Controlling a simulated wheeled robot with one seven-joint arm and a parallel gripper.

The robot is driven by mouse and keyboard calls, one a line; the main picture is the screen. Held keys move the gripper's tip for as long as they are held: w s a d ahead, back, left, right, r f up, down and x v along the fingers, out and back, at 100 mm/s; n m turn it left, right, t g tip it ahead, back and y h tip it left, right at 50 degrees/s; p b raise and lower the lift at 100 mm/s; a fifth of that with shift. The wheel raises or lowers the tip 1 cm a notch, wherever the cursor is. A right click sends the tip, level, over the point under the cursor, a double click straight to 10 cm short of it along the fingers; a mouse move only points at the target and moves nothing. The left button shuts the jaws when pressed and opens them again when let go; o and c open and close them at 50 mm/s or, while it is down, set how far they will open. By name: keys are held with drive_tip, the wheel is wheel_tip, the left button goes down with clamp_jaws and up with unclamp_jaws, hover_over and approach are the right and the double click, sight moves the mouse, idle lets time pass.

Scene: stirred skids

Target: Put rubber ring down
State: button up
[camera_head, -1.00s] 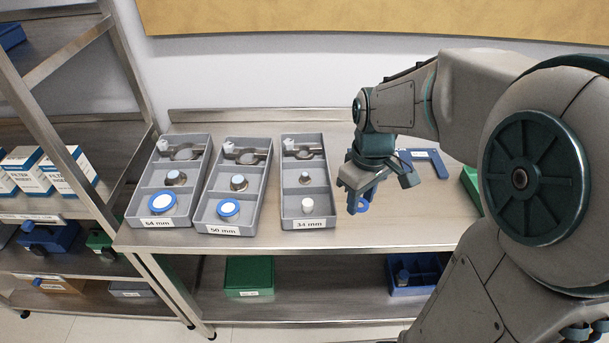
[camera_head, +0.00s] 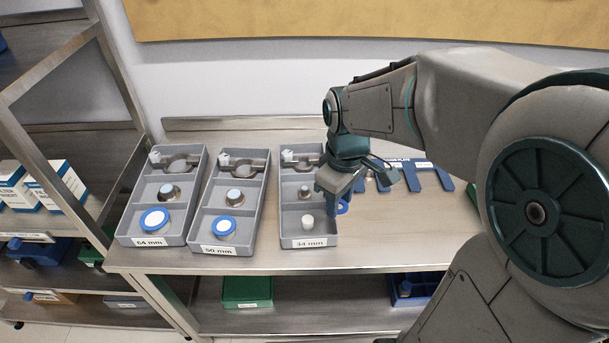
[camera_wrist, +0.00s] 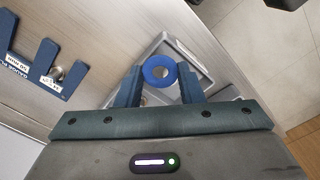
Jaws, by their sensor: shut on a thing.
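My gripper (camera_wrist: 160,88) is shut on a blue rubber ring (camera_wrist: 147,72), held between the two fingertips in the wrist view. In the head view the ring (camera_head: 343,208) shows below my gripper (camera_head: 335,205), at the right side of the grey tray labelled 34 mm (camera_head: 309,242). The ring appears above the tray's right edge; the exact height is unclear. That tray holds a white cylinder (camera_head: 307,222) in its front compartment and a small metal part (camera_head: 305,191) in its middle one. My gripper partly hides the tray's right side.
Trays labelled 50 mm (camera_head: 218,250) and 64 mm (camera_head: 150,241) stand to the left, each with a blue-rimmed round part in front. A blue gauge plate (camera_head: 444,178) lies behind and right of my gripper. The bench's front right is clear.

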hover_over(308, 219)
wheel_tip(308, 219, down, 4)
drive_tip(key=shift+f, duration=0.2)
wheel_tip(308, 219, down, 3)
drive_tip(key=shift+f+p, duration=0.2)
drive_tip(key=shift+p, duration=0.2)
drive_tip(key=shift+f+b, duration=0.5)
drive_tip(key=shift+f, duration=0.1)
drive_tip(key=o, duration=1)
drive_tip(key=shift+r, duration=0.1)
drive_tip(key=shift+r, duration=0.1)
